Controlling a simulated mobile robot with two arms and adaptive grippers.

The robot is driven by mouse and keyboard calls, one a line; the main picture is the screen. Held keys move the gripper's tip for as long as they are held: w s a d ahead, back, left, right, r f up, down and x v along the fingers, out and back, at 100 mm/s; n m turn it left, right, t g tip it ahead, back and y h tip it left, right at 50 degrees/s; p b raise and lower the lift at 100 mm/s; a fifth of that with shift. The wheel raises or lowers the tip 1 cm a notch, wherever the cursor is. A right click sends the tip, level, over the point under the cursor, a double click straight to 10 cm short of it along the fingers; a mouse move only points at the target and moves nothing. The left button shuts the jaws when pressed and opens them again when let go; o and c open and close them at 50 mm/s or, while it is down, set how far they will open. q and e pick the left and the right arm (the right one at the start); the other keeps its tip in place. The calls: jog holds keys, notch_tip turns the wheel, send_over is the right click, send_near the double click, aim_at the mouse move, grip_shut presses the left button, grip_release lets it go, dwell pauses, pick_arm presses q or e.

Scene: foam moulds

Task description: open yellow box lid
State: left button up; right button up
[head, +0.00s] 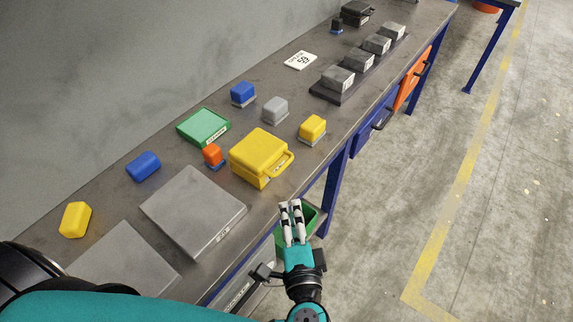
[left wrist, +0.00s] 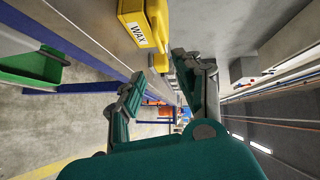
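The yellow box (head: 257,155) stands on the workbench with its lid down and a yellow handle (head: 277,166) on its right side. In the left wrist view the yellow box (left wrist: 137,32) shows at the top, labelled WAX, with its handle toward the fingers. My left gripper (head: 290,206) is in front of the bench edge, below and right of the box in the head view, apart from it. In the left wrist view its two fingers (left wrist: 160,85) are spread with nothing between them. My right gripper is not in view.
A green bin (head: 310,219) is below the bench edge. Open floor lies to the right.

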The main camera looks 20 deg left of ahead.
pick_arm(q)
jog(key=p, duration=0.2)
send_near(284, 168)
jog(key=x, duration=0.5)
jog(key=shift+r, duration=0.1)
jog(key=shift+p+x, duration=0.35)
jog(key=shift+x, duration=0.9)
jog(key=shift+w+a+f, duration=0.2)
jog(key=shift+w+f, duration=0.1)
jog(key=shift+w, duration=0.3)
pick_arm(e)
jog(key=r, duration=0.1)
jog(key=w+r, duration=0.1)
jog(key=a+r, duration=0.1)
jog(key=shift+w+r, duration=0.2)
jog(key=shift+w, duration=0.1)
pick_arm(q)
jog(key=shift+c, duration=0.2)
grip_shut()
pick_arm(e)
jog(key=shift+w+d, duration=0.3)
